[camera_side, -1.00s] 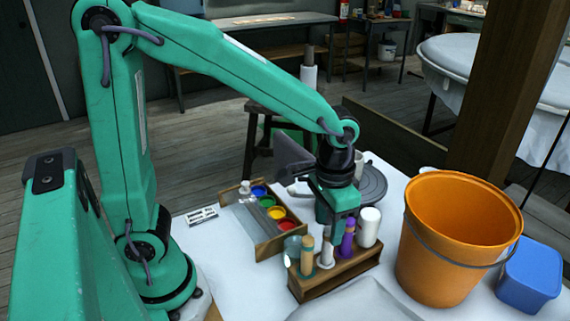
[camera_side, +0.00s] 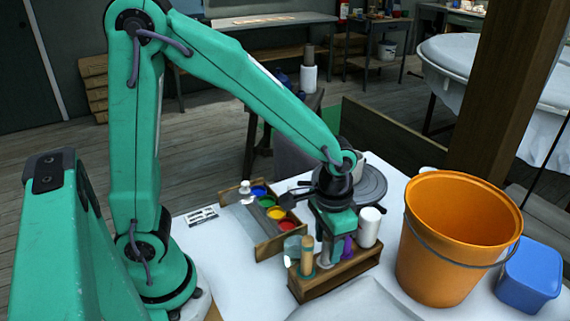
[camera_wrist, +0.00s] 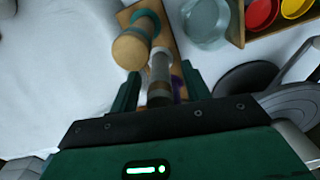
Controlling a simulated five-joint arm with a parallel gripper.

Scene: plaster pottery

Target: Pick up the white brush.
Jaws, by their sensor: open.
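The white brush (camera_wrist: 160,66) stands in a wooden rack (camera_side: 335,276), seen nearly end-on in the wrist view with a pale collar low on its handle. My gripper (camera_wrist: 160,80) is open, with one finger on each side of the handle. In the side view my gripper (camera_side: 330,247) is low over the rack and hides much of the brush. I cannot tell if the fingers touch it.
A tan brush with a teal ring (camera_side: 307,256) stands close on the left in the rack. A purple one (camera_side: 348,246) and a white cylinder (camera_side: 369,228) stand right. A glass jar (camera_wrist: 206,20), paint box (camera_side: 282,238) and orange bucket (camera_side: 450,250) are near.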

